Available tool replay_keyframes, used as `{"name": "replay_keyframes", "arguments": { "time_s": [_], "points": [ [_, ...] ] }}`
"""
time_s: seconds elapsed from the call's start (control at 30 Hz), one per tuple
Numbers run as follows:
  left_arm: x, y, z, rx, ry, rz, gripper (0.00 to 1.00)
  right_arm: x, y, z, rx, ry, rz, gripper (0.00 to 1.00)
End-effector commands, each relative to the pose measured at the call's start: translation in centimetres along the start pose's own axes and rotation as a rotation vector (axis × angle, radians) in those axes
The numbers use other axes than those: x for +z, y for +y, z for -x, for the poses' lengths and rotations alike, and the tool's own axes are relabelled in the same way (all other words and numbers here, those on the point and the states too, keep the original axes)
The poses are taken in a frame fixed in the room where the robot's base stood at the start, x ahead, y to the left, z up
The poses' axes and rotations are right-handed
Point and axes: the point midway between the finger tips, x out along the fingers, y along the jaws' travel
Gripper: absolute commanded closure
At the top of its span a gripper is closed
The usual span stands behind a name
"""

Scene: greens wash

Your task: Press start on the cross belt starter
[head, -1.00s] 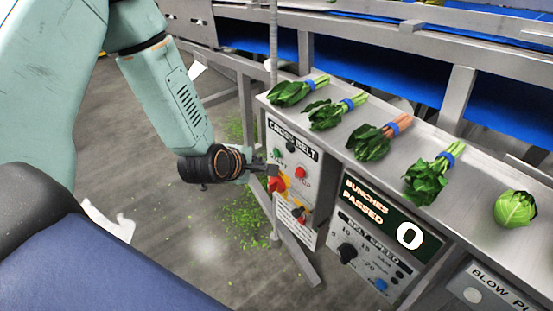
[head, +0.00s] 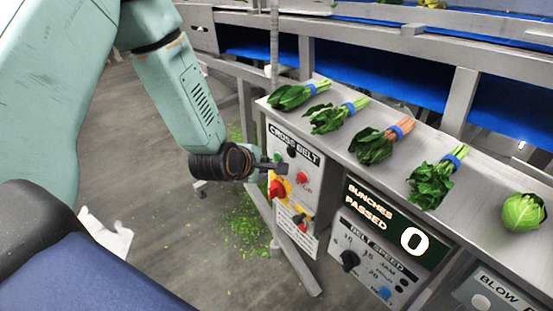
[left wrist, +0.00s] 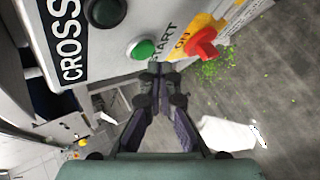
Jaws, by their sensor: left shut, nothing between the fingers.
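The cross belt starter (head: 308,170) is a pale panel on the front of the steel bench, labelled CROSS BELT. Its green start button (left wrist: 141,49) shows clearly in the left wrist view, beside the word START. A red rotary switch (left wrist: 203,43) on a yellow plate sits to its right there. A red stop button (head: 302,177) is on the panel in the head view. My left gripper (head: 268,168) is shut and empty close to the panel. In the left wrist view its fingertips (left wrist: 158,68) are just below and right of the green button; contact cannot be told.
Several bunches of greens (head: 375,142) and a lettuce (head: 523,212) lie on the bench top. A BUNCHES PASSED display (head: 392,225) reads 0, above belt speed controls (head: 366,265). Blue belts (head: 376,74) run behind. Leaf scraps (head: 240,218) litter the floor.

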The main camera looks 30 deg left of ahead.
Motion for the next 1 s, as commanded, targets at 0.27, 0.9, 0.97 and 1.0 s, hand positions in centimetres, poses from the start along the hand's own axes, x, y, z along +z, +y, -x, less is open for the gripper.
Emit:
{"name": "replay_keyframes", "arguments": {
  "time_s": [0.27,0.9,0.97,1.0],
  "points": [
    [-0.01,-0.02,0.0,0.0,0.0,0.0,1.0,0.0,0.0,0.0,0.0,0.0,0.0,1.0],
    [0.19,0.16,-0.44,0.0,0.0,-0.002,1.0,0.0,0.0,-0.48,0.0,0.0,0.0,1.0],
    [0.28,0.28,-0.62,0.001,-0.001,-0.003,1.0,0.0,0.01,-0.67,0.0,0.0,0.0,1.0],
    [0.32,0.35,-0.71,0.001,-0.001,-0.002,1.0,0.0,0.01,-0.76,0.0,0.0,0.0,1.0]
  ]
}}
